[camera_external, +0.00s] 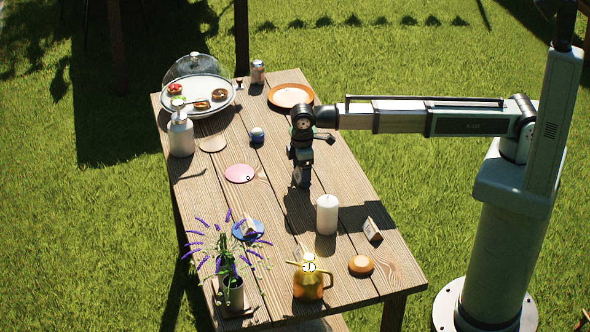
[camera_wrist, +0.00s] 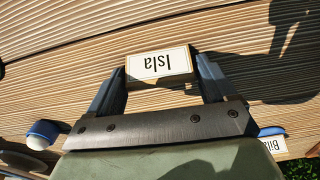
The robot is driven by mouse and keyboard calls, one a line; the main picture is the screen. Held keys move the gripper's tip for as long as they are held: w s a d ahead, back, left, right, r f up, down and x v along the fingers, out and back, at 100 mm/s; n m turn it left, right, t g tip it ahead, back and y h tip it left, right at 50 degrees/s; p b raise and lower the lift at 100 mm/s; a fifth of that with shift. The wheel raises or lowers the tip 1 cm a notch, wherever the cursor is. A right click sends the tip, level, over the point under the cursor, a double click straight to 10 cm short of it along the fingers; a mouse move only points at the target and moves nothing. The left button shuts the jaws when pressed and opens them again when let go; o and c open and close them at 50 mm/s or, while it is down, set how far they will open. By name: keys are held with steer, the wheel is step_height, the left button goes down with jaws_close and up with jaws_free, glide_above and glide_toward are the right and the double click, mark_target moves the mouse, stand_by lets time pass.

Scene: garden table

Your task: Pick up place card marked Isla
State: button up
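The place card marked Isla (camera_wrist: 160,65) shows in the wrist view, its lettering upside down and facing the camera. It sits between the two fingertips of my gripper (camera_wrist: 160,72), and both fingers meet its side edges. In the external view my gripper (camera_external: 301,180) points down over the middle of the wooden table (camera_external: 345,185). The card is too small or hidden to make out there. The gripper's shadow lies off to the side in the wrist view, so it appears raised above the boards.
A white candle (camera_external: 327,214) and another place card (camera_external: 372,229) stand nearby. A card on a blue coaster (camera_external: 236,231), a vase of lavender (camera_external: 231,290), an amber jug (camera_external: 308,282) and a pink coaster (camera_external: 239,173) are also around. Bare boards lie right of the gripper.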

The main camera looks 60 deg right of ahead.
steer(key=c, duration=0.7)
steer(key=shift+r, duration=0.1)
